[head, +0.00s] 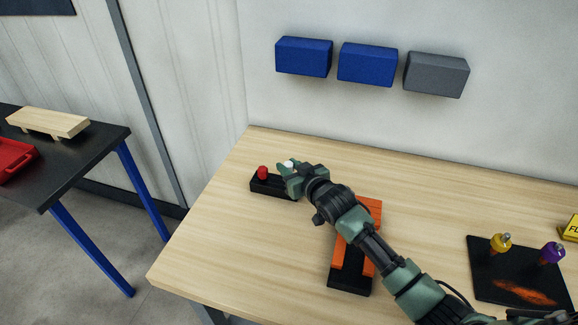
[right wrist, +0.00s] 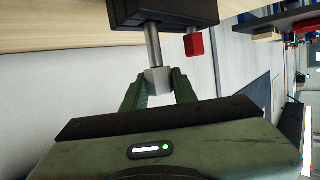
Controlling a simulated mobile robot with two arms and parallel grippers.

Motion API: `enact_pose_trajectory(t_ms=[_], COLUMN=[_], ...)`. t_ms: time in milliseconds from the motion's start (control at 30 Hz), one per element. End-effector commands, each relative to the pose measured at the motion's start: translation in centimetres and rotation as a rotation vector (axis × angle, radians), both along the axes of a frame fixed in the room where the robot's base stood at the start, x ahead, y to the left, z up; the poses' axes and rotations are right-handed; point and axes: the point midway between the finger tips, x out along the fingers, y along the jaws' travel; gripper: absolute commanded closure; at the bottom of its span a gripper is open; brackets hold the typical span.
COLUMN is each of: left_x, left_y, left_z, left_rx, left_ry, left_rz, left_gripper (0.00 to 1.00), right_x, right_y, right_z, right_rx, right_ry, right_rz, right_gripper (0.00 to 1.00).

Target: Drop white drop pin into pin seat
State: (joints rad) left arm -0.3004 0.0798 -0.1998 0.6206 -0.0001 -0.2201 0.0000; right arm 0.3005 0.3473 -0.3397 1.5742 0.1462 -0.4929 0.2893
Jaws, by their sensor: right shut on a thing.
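The white drop pin (right wrist: 158,80) is held by its head between the fingers of my right gripper (right wrist: 160,92). Its bare metal shaft points at the black pin seat (right wrist: 125,12) and meets or overlaps it; I cannot tell whether the tip is inside a hole. In the head view, my right gripper (head: 290,178) is at the right end of the black seat (head: 268,190), with the white head (head: 288,163) showing between the fingers. A red pin (head: 262,172) stands at the seat's left end. My left gripper is not in view.
An orange and black fixture (head: 350,282) lies partly under my right arm. A black mat (head: 490,285) with yellow (head: 501,242) and purple (head: 552,252) pieces is at the right. Blue and grey bins hang on the wall. The table left of the fixture is clear.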

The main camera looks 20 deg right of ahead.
Motion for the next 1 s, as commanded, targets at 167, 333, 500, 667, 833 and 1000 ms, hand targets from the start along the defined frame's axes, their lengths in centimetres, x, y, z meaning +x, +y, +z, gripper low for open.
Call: enact_pose_trajectory(t_ms=[167, 333, 500, 667, 833, 1000], left_x=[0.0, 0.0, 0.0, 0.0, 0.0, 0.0], left_y=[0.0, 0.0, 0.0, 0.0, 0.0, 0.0], left_z=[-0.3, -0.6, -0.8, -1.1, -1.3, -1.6], left_rx=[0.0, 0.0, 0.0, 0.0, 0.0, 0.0], left_ry=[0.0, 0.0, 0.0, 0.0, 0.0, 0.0], left_rz=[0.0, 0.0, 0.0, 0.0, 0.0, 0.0], left_gripper=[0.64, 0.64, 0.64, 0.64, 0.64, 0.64], right_x=[0.0, 0.0, 0.0, 0.0, 0.0, 0.0], right_y=[0.0, 0.0, 0.0, 0.0, 0.0, 0.0], right_z=[-0.5, -0.9, -1.3, -1.7, -2.2, -2.6], right_rx=[0.0, 0.0, 0.0, 0.0, 0.0, 0.0], right_ry=[-0.001, -0.001, -0.001, -0.001, -0.001, -0.001], right_rz=[0.0, 0.0, 0.0, 0.0, 0.0, 0.0], right_gripper=[1.0, 1.0, 1.0, 1.0, 1.0, 1.0])
